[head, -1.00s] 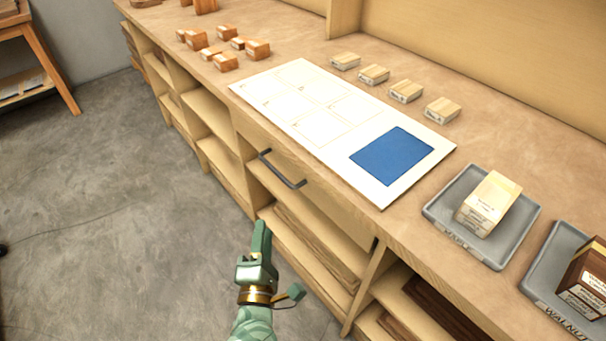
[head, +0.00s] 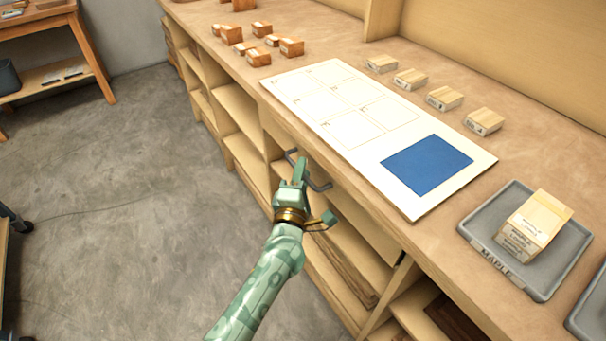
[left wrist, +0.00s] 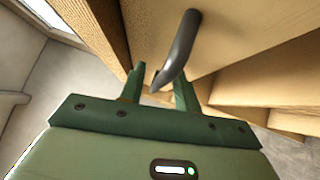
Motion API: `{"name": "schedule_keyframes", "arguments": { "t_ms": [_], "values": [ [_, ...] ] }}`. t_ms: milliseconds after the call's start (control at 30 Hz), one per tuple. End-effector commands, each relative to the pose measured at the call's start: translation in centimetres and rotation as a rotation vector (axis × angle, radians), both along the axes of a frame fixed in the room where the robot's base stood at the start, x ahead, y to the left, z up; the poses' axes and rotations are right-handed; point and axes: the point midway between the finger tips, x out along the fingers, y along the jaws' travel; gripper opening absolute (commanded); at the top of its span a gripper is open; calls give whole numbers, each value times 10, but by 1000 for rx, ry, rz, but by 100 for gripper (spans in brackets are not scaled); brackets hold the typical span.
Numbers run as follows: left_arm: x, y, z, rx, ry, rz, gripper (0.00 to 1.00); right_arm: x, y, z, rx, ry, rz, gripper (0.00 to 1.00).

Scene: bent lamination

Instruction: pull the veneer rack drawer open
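The veneer rack drawer (head: 352,200) is a pale wood front under the bench top, and it looks closed. Its dark grey bar handle (head: 321,187) is partly hidden behind my left gripper (head: 301,160) in the head view. In the left wrist view, the handle (left wrist: 181,45) runs down from the drawer front (left wrist: 235,30) to between the two green fingers of my left gripper (left wrist: 160,82). The fingers stand apart, with the handle between their tips; I cannot make out a firm grip on it. My right gripper is in neither view.
On the bench lie a white board with a blue square (head: 427,163), several brown blocks (head: 258,57), several pale blocks (head: 444,98) and a grey maple tray (head: 480,225). Open shelves (head: 345,270) lie below the drawer.

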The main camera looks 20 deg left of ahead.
Motion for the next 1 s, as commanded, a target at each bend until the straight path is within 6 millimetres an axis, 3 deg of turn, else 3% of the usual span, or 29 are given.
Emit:
{"name": "schedule_keyframes", "arguments": {
  "t_ms": [267,367,400,767,1000],
  "values": [
    [2,0,1,0,-1,0,32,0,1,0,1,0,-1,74],
    [2,0,1,0,-1,0,5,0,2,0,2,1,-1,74],
    [1,0,1,0,-1,0,0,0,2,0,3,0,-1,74],
    [-7,6,2,3,-1,0,0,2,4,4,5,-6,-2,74],
    [-40,32,5,7,1,-2,0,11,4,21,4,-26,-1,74]
  ]
}}
